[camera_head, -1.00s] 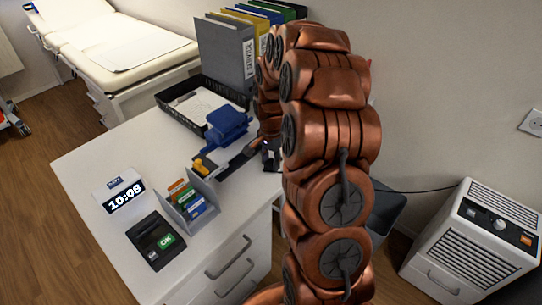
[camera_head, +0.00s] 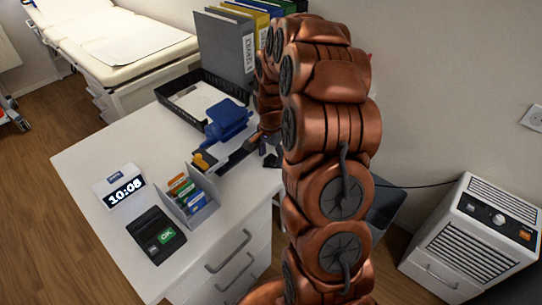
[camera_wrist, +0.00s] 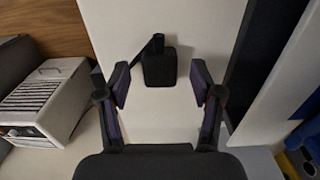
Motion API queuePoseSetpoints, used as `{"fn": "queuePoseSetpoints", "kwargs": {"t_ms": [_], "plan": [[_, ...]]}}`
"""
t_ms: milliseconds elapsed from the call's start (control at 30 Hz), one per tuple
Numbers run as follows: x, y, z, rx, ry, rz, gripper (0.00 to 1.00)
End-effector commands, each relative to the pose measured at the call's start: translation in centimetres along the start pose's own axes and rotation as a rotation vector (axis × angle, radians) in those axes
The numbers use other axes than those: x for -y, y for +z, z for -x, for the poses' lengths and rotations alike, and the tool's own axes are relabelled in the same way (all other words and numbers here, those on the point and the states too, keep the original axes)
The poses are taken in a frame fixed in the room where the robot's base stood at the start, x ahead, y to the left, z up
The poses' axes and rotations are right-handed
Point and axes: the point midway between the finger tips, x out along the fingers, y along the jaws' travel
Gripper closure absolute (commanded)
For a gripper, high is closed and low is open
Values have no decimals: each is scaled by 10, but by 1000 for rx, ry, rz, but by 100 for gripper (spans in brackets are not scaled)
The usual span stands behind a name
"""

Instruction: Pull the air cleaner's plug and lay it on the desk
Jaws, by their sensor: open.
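The air cleaner (camera_head: 468,243), a white box with dark grilles, stands on the floor at the right. It also shows at the left of the wrist view (camera_wrist: 42,100). Its thin dark cord runs left behind my arm. The black plug (camera_wrist: 159,67) appears to lie on the white desk (camera_wrist: 160,112), near its edge; in the head view the plug (camera_head: 272,160) is small and dark. My gripper (camera_wrist: 160,84) is open, one finger on each side of the plug and apart from it. In the head view my gripper (camera_head: 268,145) is partly hidden by my arm.
A dark flat strip (camera_wrist: 262,62) lies beside the plug. A blue device (camera_head: 227,118), black tray (camera_head: 176,98), card holder (camera_head: 192,205), clock (camera_head: 122,188) and card terminal (camera_head: 156,236) stand on the desk. A wall socket (camera_head: 534,117) is at far right.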

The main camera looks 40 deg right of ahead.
Motion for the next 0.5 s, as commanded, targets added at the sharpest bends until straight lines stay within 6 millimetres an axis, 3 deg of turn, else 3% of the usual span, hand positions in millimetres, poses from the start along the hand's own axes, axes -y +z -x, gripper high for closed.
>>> {"fn": "queuePoseSetpoints", "kwargs": {"t_ms": [167,500], "plan": [[0,0,23,-2,-2,1,34],[1,0,87,-3,-4,0,34]]}}
